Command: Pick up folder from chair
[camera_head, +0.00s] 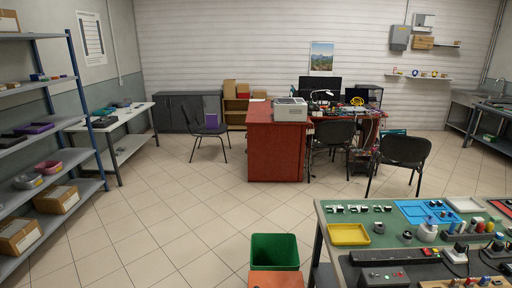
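A purple, upright, folder-like item (211,120) shows at a black chair (208,130) at the middle left of the head view, far across the floor. It seems to stand on the seat near the backrest, but it is too small to tell exactly how it rests. Two other black chairs, one by the desk (333,132) and one further right (404,151), show no folder that I can make out. Neither of my grippers is in view.
A red desk (275,149) with a printer (290,109) stands right of the chair. A green bin (274,251) and a cluttered workbench (387,256) are close in front. A shelf rack (72,107) and a white table (130,140) line the left. Tiled floor between is clear.

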